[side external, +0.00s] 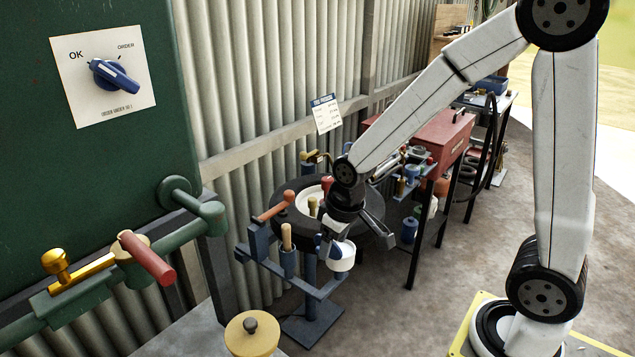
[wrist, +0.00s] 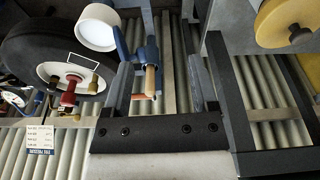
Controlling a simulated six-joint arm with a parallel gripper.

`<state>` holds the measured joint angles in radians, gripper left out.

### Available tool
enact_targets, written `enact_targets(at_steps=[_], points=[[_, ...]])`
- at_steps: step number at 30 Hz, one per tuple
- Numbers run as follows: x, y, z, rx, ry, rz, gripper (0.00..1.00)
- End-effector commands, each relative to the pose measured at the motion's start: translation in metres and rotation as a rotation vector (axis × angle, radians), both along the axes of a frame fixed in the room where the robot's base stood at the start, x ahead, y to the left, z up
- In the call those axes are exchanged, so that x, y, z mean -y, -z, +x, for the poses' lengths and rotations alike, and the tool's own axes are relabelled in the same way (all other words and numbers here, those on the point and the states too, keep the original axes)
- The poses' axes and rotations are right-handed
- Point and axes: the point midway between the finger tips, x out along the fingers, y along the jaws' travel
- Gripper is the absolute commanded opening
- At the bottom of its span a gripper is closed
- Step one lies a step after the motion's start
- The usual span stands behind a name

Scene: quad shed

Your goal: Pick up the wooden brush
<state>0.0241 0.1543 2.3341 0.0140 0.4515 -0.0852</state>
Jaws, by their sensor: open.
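A light wooden handle (side external: 287,236), which looks like the wooden brush, stands upright in a blue cup (side external: 288,262) on the blue stand. Its bristles do not show. In the wrist view the wooden handle (wrist: 150,80) lies between my open fingers (wrist: 158,75) in the picture, with no visible contact. In the side view my gripper (side external: 348,226) is to the right of the handle, above the stand's right arm, and appears empty. Its fingers are partly hidden against the dark wheel.
The blue stand (side external: 312,317) also carries an orange handle (side external: 276,205) and a white cup (side external: 342,257). A black-tyred wheel (side external: 372,234) is behind. A green cabinet (side external: 95,170) is at left, with a yellow lidded pot (side external: 252,338) in front. Corrugated wall (side external: 275,85) stands close behind.

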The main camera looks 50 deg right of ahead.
Motion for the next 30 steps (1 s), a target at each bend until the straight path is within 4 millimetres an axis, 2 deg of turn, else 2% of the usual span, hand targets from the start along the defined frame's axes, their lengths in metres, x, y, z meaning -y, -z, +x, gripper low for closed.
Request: enact_targets(at_steps=[1,6,15,21,30], points=[[0.003,0.000,0.014,-0.006,-0.007,-0.001,0.75],[0.010,0.001,0.058,-0.030,-0.046,-0.005,0.75],[0.026,0.008,0.125,-0.067,-0.113,-0.003,0.75],[0.032,0.012,0.148,-0.079,-0.141,-0.001,0.75],[0.034,0.014,0.153,-0.082,-0.148,-0.001,0.75]])
